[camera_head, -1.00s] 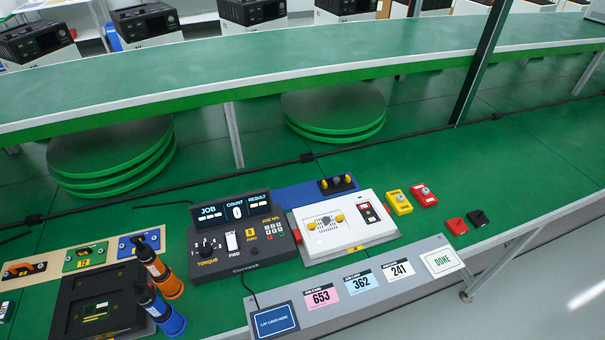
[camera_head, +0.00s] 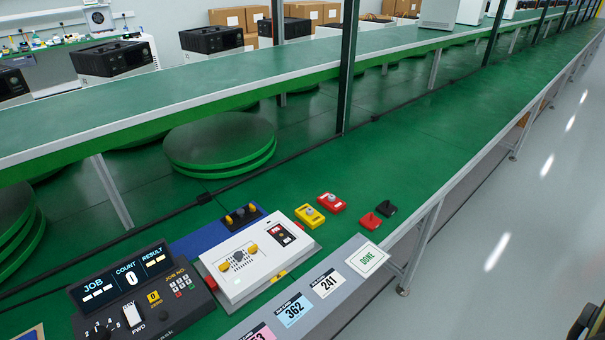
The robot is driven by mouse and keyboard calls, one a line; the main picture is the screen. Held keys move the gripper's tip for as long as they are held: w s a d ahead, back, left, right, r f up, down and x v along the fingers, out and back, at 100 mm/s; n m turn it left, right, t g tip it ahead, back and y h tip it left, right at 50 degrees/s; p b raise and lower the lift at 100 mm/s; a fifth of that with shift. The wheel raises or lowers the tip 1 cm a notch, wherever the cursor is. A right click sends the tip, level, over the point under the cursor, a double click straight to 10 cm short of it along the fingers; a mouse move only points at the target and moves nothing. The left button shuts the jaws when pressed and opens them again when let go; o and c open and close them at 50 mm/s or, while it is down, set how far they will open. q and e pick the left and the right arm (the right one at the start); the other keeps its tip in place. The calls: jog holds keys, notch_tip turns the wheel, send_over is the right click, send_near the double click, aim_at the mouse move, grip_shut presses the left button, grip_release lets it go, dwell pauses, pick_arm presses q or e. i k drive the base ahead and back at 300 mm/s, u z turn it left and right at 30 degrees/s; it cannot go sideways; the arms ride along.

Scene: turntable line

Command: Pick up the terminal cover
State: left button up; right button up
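No part in the head view is plainly marked as the terminal cover. A small red piece (camera_head: 371,221) and a small black piece (camera_head: 386,208) lie side by side on the green bench, right of the white fixture box; they could be terminal covers, but I cannot tell. A yellow block (camera_head: 310,217) and a red block (camera_head: 331,203), each with a grey knob on top, stand left of them. Neither of my grippers shows fingers in view. A dark shape is cut off at the bottom right corner; I cannot tell what it is.
A white fixture box (camera_head: 262,262) and a black torque controller (camera_head: 140,297) stand at the front left. A grey card ledge (camera_head: 345,290) with a DONE card (camera_head: 367,260) runs along the front edge. A dark post (camera_head: 347,70) rises behind. The bench (camera_head: 470,135) is clear farther right.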

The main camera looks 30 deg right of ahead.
aim_at(335, 207)
jog(key=z, duration=1.15)
